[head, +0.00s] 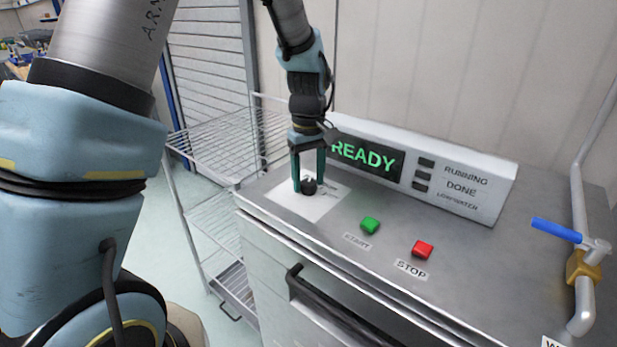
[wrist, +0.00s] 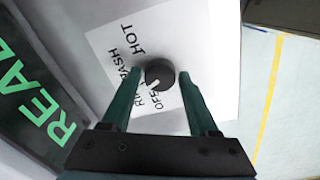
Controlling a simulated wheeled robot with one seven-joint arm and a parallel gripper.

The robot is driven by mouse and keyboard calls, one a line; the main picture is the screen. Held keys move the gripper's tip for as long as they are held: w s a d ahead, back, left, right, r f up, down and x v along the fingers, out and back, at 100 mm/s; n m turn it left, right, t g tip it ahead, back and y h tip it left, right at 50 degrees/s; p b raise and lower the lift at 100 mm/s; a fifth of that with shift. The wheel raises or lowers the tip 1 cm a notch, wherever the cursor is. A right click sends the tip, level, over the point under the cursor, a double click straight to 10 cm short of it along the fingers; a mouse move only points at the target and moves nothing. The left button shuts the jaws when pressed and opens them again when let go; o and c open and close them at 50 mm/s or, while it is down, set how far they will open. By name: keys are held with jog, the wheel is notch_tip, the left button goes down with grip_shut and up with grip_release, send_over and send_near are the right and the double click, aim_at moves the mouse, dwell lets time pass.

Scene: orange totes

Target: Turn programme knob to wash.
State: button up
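The black round programme knob (head: 309,187) sits on a white label plate (head: 287,206) at the left of the machine top. In the wrist view, the knob (wrist: 160,73) has a pale mark at its lower left, toward the OFF lettering. RINSE, WASH and HOT are printed beside it, partly covered by a finger. My gripper (head: 308,179) points down over the knob. In the wrist view, its two fingers (wrist: 161,77) are apart, one on each side of the knob, with small gaps showing. I cannot tell whether they reach down to its sides.
A display panel (head: 365,157) reading READY stands behind the knob. A green START button (head: 370,225) and red STOP button (head: 422,250) lie to the right. A blue-handled valve (head: 556,230) is at far right. A wire rack (head: 222,150) stands left. A black door handle (head: 335,315) is in front.

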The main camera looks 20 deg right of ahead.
grip_shut()
jog(key=shift+m, duration=0.3)
jog(key=m, duration=0.3)
jog(key=shift+m, duration=0.4)
jog(key=m, duration=0.4)
jog(key=shift+m, duration=0.3)
dwell(0.4)
jog(key=shift+o, duration=1.9)
grip_release()
jog(key=shift+r, duration=0.1)
